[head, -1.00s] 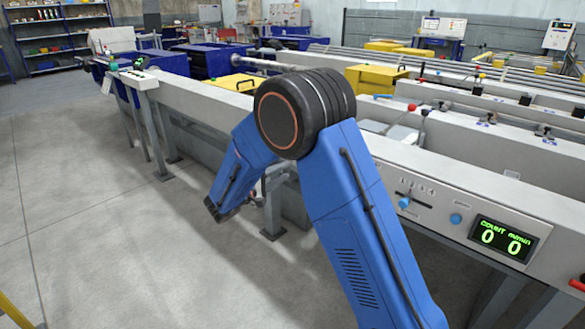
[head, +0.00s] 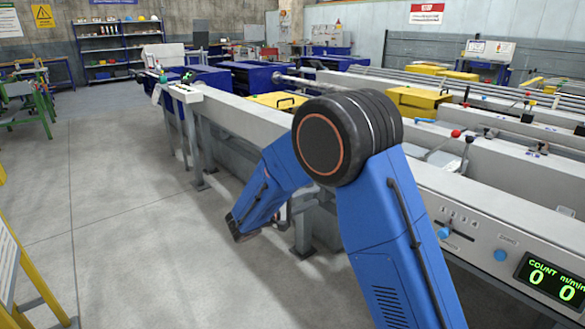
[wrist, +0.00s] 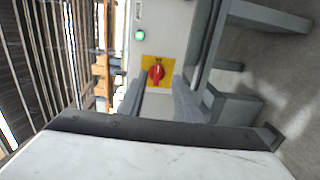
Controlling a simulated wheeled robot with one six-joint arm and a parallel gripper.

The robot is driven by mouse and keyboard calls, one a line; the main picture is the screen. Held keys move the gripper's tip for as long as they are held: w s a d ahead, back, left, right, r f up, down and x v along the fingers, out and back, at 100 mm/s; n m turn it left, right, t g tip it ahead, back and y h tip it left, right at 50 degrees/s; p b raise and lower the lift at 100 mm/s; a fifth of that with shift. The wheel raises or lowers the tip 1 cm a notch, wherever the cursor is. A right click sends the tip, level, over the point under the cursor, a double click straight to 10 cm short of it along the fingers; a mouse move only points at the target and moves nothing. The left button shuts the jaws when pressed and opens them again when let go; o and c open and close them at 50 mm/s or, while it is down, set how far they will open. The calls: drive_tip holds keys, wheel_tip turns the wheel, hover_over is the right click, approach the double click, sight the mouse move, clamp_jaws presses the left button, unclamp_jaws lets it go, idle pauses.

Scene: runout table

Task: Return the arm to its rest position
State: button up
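My gripper (wrist: 158,92) shows in the wrist view as two grey fingers standing apart beyond a dark bar. The gap between them is empty. A yellow plate with a red rotary switch (wrist: 156,71) shows beyond the fingertips, and I see no contact with it. In the head view my blue arm is bent at a large black joint, with its forearm sloping down to the left beside the runout table (head: 240,114). The gripper itself cannot be made out clearly there.
A counter display (head: 552,279) and blue knobs sit on the table's front panel, close to my arm. A yellow frame (head: 28,262) stands at the lower left, and a green bench (head: 38,106) at the far left. The grey floor between is clear.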

drive_tip(key=s+d+r+m+g+y, duration=0.2)
drive_tip(key=s+d+r+g, duration=0.15)
drive_tip(key=s+d, duration=0.65)
drive_tip(key=s+d+r+m+g+y, duration=0.25)
drive_tip(key=s+d+g, duration=0.25)
drive_tip(key=s+d, duration=0.45)
drive_tip(key=s+a+m+t+y, duration=0.1)
drive_tip(key=s+y, duration=0.9)
drive_tip(key=s, duration=1.3)
drive_tip(key=shift+s+f+m+t, duration=0.2)
drive_tip(key=shift+f+m+t, duration=0.3)
drive_tip(key=shift+t, duration=0.75)
